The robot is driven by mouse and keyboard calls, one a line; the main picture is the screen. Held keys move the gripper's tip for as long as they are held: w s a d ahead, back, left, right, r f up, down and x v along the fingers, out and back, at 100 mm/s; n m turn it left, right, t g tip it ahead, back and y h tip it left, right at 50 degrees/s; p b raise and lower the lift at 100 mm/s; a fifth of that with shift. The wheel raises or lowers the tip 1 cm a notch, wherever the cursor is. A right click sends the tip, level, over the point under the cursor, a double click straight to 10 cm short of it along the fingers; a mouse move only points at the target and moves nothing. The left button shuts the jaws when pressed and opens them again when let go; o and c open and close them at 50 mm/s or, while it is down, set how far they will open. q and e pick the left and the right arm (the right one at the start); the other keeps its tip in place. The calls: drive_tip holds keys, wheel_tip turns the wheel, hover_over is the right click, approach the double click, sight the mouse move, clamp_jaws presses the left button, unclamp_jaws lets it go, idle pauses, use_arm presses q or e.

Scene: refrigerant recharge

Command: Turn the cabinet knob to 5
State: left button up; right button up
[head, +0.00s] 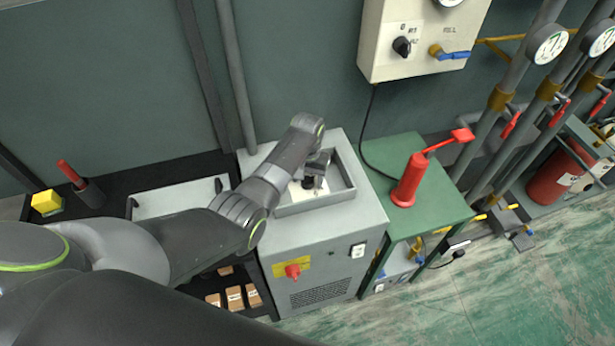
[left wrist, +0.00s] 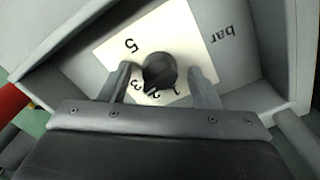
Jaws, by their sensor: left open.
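The black cabinet knob (left wrist: 160,72) sits on a white dial plate (left wrist: 115,48) in the recessed top of the grey cabinet (head: 345,245). In the left wrist view the plate shows 1, 2, 3 and 5 and the word "bar". The knob's pointed end seems to lie near the 2. My left gripper (head: 316,172) is over the recess, its fingers open on either side of the knob, with a gap visible on both sides. In the head view the gripper mostly hides the knob. My right gripper is not in view.
The recess has a raised grey rim (head: 318,208) around the gripper. A green stand with a red pump (head: 410,180) is close on the right. A wall box with another black knob (head: 402,46) hangs above.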

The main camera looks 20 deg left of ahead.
use_arm(q)
drive_tip(key=c, duration=1)
drive_tip(key=m+p, duration=0.2)
drive_tip(key=shift+r+m, duration=0.15)
drive_tip(key=shift+m, duration=0.25)
drive_tip(key=m+p, duration=0.1)
drive_tip(key=m, duration=0.3)
drive_tip(key=shift+p, duration=0.35)
drive_tip(key=m+p, duration=0.1)
drive_tip(key=m, duration=0.4)
drive_tip(key=shift+m+p, duration=0.35)
drive_tip(key=shift+m, duration=1.65)
drive_tip(key=shift+w, duration=0.1)
